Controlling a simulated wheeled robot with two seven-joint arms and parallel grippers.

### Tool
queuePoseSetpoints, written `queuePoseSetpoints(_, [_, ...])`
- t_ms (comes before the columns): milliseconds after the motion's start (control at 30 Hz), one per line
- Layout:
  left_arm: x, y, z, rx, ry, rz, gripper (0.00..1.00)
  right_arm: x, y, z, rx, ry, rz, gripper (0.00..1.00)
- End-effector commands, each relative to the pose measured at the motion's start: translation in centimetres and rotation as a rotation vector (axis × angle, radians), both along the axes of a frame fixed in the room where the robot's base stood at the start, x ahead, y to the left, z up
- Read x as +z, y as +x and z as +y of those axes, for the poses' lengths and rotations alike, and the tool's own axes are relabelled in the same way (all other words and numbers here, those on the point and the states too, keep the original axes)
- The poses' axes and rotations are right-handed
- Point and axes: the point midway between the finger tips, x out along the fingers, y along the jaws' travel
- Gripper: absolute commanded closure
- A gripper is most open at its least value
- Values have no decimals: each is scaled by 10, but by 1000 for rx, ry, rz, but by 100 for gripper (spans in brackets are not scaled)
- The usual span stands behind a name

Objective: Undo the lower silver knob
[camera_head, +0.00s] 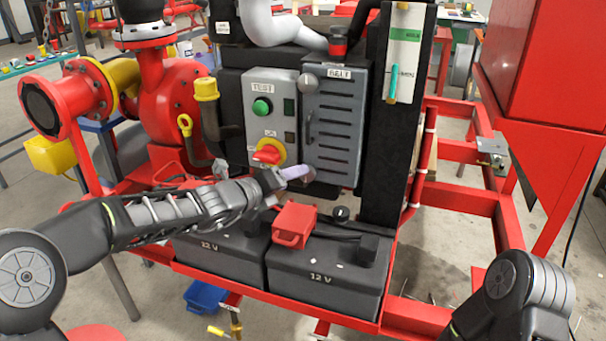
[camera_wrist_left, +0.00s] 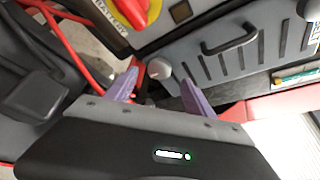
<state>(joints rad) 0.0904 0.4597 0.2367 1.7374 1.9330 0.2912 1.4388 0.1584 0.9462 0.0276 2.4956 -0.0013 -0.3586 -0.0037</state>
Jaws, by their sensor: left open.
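The lower silver knob (camera_wrist_left: 158,69) sits at the bottom edge of the grey slotted BELT cover (camera_wrist_left: 222,62). In the head view my left gripper hides most or all of that knob. My left gripper (camera_wrist_left: 160,90) is open, its purple fingers pointing at the cover's lower edge. The knob shows between the two fingers, near their tips; I cannot tell whether either finger touches it. In the head view my left gripper (camera_head: 289,177) is at the cover's lower left. The upper silver knob (camera_head: 308,82) is at the cover's top left. My right gripper is out of view.
The grey control box (camera_head: 270,110) with a green button and red-yellow battery switch (camera_head: 268,152) stands left of the cover. Two black 12 V batteries (camera_head: 325,280) and a red terminal cap (camera_head: 294,224) lie below my gripper. The cover has a black handle (camera_wrist_left: 230,40).

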Motion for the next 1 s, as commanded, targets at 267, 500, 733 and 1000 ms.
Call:
queuePoseSetpoints(267, [-12, 34, -25, -1, 0, 2, 38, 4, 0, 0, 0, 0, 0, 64])
queuePoseSetpoints(500, [-17, 49, -34, -1, 0, 1, 38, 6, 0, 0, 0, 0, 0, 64])
queuePoseSetpoints(733, [-17, 49, -34, 0, 1, 1, 38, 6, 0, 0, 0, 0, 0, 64])
queuePoseSetpoints(1000, [-17, 49, -33, 0, 1, 1, 60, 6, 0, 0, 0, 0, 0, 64])
